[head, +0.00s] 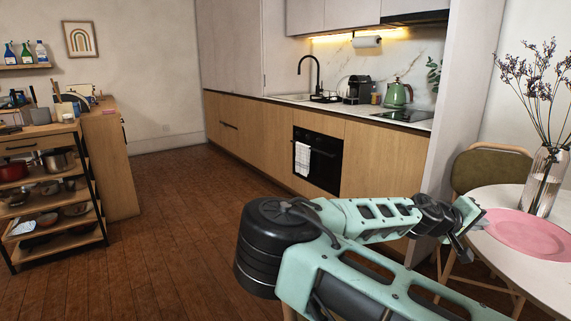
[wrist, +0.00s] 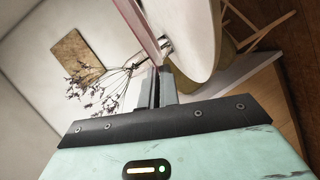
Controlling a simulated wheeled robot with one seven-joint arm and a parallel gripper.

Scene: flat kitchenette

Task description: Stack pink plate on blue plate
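The pink plate (head: 528,235) shows at the right of the head view, level or nearly so, over the round white table (head: 545,280). My gripper (head: 474,217) is at the plate's left edge. In the wrist view the pink plate (wrist: 139,24) is seen nearly edge-on, its rim between the two close-set fingers of my gripper (wrist: 156,78). The gripper is shut on that rim. The plate appears a little above the tabletop; the exact gap cannot be told. No blue plate is visible in either view.
A glass vase with dry purple flowers (head: 546,175) stands on the table just behind the plate. A green-backed chair (head: 490,170) is beside the table. The kitchen counter (head: 405,120) and a loaded shelf cart (head: 50,190) stand farther off. The wooden floor between is clear.

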